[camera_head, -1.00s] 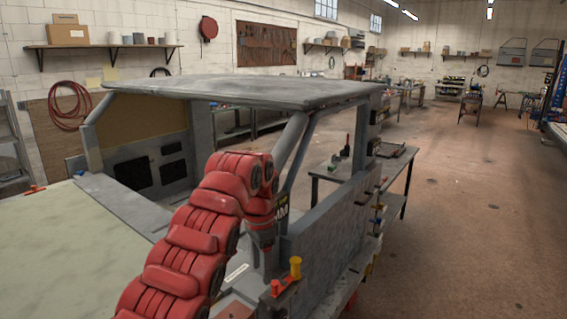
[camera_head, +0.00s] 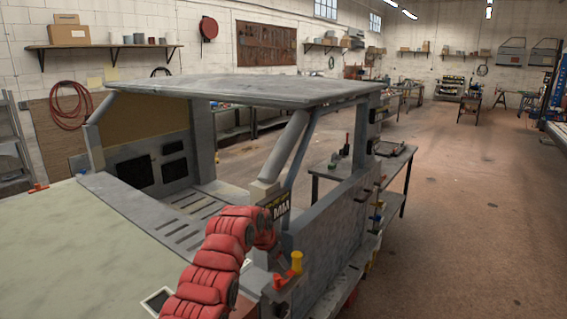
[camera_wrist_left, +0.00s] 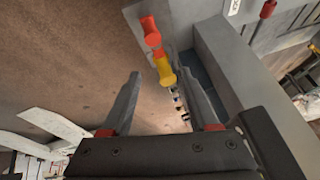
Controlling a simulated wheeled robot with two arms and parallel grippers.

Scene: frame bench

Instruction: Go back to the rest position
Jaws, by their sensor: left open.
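My red left arm (camera_head: 215,260) rises from the bottom of the head view towards the near corner of the grey cab frame (camera_head: 350,205). Its gripper cannot be made out there. In the left wrist view my left gripper (camera_wrist_left: 163,65) is open, with nothing held between its two grey fingers. A yellow-topped piece (camera_wrist_left: 164,72) and a red piece (camera_wrist_left: 150,32) show beyond the fingertips, apparently clear of them. They look like the yellow (camera_head: 296,261) and red (camera_head: 281,281) pieces on the frame's near ledge. My right gripper is not in view.
The frame's roof (camera_head: 240,90) and slanted post (camera_head: 286,146) stand beyond my arm. A pale flat panel (camera_head: 75,250) fills the lower left. A work table (camera_head: 325,172) stands behind the frame. Open brown floor (camera_head: 470,220) lies to the right.

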